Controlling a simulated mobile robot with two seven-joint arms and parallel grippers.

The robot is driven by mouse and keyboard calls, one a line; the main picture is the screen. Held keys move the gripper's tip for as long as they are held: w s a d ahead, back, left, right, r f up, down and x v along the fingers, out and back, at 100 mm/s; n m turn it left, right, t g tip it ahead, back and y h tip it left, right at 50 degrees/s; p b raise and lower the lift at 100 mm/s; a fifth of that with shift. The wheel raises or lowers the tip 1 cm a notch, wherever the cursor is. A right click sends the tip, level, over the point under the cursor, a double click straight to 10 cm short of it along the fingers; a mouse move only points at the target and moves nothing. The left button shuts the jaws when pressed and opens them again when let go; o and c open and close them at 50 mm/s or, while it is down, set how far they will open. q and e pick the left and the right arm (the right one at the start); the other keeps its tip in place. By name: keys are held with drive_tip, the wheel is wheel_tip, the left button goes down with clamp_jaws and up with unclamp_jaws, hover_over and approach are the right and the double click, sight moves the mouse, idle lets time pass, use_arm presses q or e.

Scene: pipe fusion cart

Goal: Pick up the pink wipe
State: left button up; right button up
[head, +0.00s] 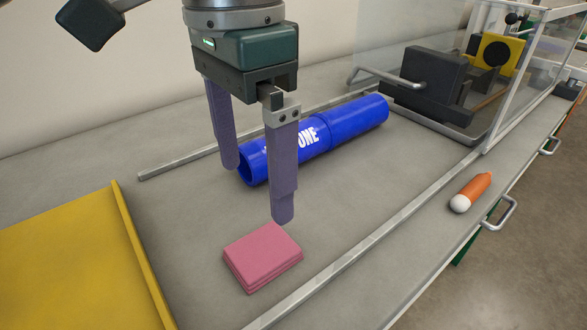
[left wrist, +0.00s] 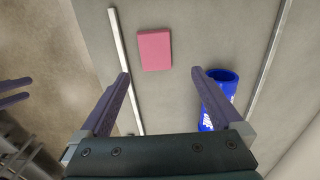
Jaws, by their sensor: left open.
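The pink wipe (head: 262,256) is a folded, flat stack lying on the grey cart top between two metal rails. It also shows in the left wrist view (left wrist: 155,49), ahead of the fingertips and roughly between their lines. My left gripper (head: 257,192) is open and empty, pointing down above the cart, a little behind the wipe in the head view. It also shows in the left wrist view (left wrist: 160,72), its two purple fingers wide apart. Nothing touches the wipe. My right gripper cannot be made out in the head view.
A blue pipe (head: 318,137) lies behind the left gripper's fingers, close to them in the picture. A yellow tray (head: 70,265) is at the left. An orange marker-like item with a white end (head: 471,192) lies beyond the front rail (head: 365,238). A clear-walled machine enclosure stands at the right.

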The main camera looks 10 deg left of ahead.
use_arm(q)
hover_over(262, 251)
drive_tip(key=f, duration=0.4)
drive_tip(key=shift+w+f, duration=0.2)
drive_tip(key=shift+w, duration=0.15)
drive_tip(key=f, duration=0.3)
drive_tip(key=f+b, duration=0.1)
drive_tip(key=f, duration=0.1)
drive_tip(key=shift+s, duration=0.35)
drive_tip(key=shift+c, duration=0.4)
drive_tip(key=c, duration=1.2)
